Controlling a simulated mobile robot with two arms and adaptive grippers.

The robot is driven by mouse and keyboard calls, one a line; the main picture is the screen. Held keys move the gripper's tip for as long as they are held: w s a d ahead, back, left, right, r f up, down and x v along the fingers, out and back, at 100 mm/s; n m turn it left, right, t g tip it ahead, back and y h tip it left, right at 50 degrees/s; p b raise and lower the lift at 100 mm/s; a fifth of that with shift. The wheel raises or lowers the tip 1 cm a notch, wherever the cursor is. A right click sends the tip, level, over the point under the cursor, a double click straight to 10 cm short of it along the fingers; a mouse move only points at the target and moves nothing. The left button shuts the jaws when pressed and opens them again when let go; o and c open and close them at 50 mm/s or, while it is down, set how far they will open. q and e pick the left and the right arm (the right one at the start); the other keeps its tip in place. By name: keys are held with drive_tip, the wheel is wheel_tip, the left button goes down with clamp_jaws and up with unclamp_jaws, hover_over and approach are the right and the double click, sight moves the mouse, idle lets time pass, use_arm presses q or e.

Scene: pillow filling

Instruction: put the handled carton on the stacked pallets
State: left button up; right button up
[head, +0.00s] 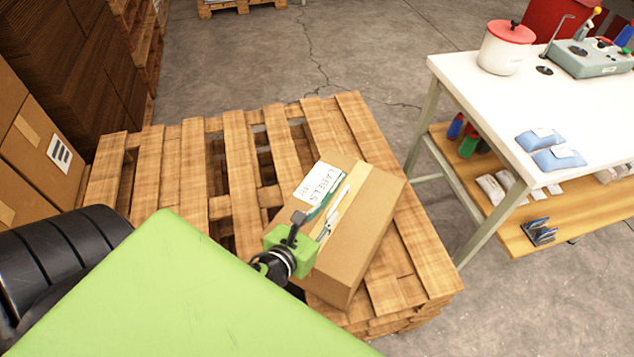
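The carton (345,270) is a brown box with tape and a white "LABELS" sticker on top. It sits turned at an angle on the right part of the stacked wooden pallets (240,150). A thin white and green strip, perhaps its handle, runs across the top. My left gripper (309,224), green and black, is at the carton's near left top edge, over the strip. Its fingertips are small and overlap the strip, so I cannot tell whether they are shut on it. The carton's underside is hidden. My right gripper is out of view.
A white-topped workbench (480,105) stands to the right, with a red-lidded pot (502,52), blue packs (556,158) and a lower wooden shelf (590,215). Brown cartons (35,150) stand at the left. Concrete floor (370,50) is clear behind the pallets.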

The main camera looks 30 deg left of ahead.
use_arm(q)
drive_tip(key=shift+v, duration=1.45)
